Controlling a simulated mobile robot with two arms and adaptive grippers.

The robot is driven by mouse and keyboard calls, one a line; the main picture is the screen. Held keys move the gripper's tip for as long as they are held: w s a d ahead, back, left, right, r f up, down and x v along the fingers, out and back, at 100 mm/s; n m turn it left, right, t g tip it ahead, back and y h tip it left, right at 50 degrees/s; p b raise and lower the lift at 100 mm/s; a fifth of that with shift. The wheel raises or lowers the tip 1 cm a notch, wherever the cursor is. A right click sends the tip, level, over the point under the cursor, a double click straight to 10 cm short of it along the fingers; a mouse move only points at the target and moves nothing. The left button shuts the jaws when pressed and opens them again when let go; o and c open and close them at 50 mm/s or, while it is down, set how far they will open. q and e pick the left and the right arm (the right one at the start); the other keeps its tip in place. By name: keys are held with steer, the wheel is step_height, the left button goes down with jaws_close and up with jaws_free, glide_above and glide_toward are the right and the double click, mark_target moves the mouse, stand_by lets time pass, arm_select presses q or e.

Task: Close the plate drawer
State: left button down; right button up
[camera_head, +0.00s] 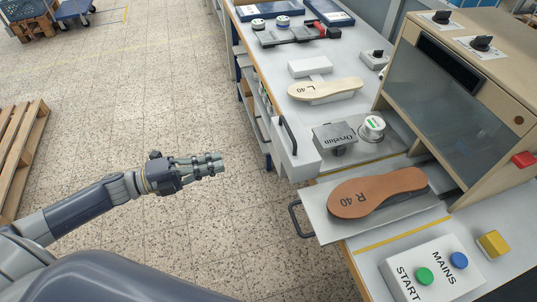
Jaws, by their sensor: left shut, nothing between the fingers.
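The plate drawer (322,218) is pulled out of the beige stamping machine (450,90) toward the left, past the table's edge. Its dark handle (298,220) hangs at the drawer's left end. A brown insole marked "R 40" (375,192) lies on the drawer plate. My left gripper (222,164) is shut and empty, over the floor to the left of the drawer handle and apart from it. My right gripper is not in view.
A control box (430,270) with a green and a blue button stands in front of the drawer. A stamping plate (335,135) and a pale insole (325,89) sit behind it. The floor left of the table is clear; a wooden pallet (20,150) lies at the far left.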

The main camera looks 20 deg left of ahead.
arm_select(q)
steer(key=p, duration=0.3)
glide_toward(280, 148)
steer(key=shift+m+h, duration=0.3)
steer(key=shift+m, duration=0.1)
steer(key=x, duration=0.6)
steer(key=shift+w+a+f, duration=0.1)
steer(key=shift+w+f, duration=0.1)
steer(key=shift+f, duration=0.05)
steer(key=shift+w+d+f, duration=0.15)
steer(key=shift+w+d, duration=0.1)
steer(key=shift+d, duration=0.15)
